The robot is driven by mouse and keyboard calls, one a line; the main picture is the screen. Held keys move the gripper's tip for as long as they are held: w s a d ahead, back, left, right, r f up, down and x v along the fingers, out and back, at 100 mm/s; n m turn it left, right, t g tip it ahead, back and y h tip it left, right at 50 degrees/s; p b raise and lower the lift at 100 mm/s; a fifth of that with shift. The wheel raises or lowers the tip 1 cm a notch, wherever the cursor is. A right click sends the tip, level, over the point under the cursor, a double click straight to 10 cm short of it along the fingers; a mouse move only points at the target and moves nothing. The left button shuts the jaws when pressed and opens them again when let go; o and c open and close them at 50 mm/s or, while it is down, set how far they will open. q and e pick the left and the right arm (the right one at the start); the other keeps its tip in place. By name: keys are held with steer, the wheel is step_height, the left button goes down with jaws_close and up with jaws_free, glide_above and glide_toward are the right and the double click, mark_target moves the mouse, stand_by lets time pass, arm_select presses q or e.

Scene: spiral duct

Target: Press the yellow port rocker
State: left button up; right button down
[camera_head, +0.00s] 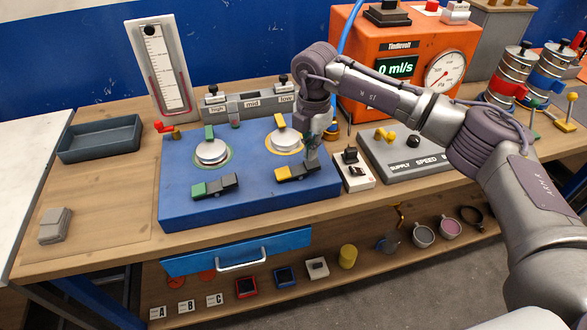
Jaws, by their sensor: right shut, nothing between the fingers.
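The yellow port rocker (284,174) is a dark rocker with a yellow end, on the front right of the blue box (175,198). Behind it is the yellow-ringed round port (284,141). My right gripper (311,168) comes down from above, shut and empty, with its tips at or just above the right, dark end of the rocker. I cannot tell whether they touch. A matching green-ended rocker (201,189) sits to the left, in front of the green-ringed port (211,153). My left gripper is not in view.
A small switch box (354,181) and the grey supply and speed panel (405,172) stand close on the right. The orange machine (352,69), reading 0 ml/s, is behind. A dark tray (100,137) and a grey block (55,225) lie left. An open blue drawer (200,261) sticks out in front.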

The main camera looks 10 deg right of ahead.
mark_target(310, 163)
steer(key=shift+f+b, duration=0.95)
steer(key=shift+f, duration=0.45)
stand_by(1.0)
steer(key=shift+r, duration=0.15)
steer(key=shift+r+p, duration=2.1)
steer(key=shift+r, duration=1.35)
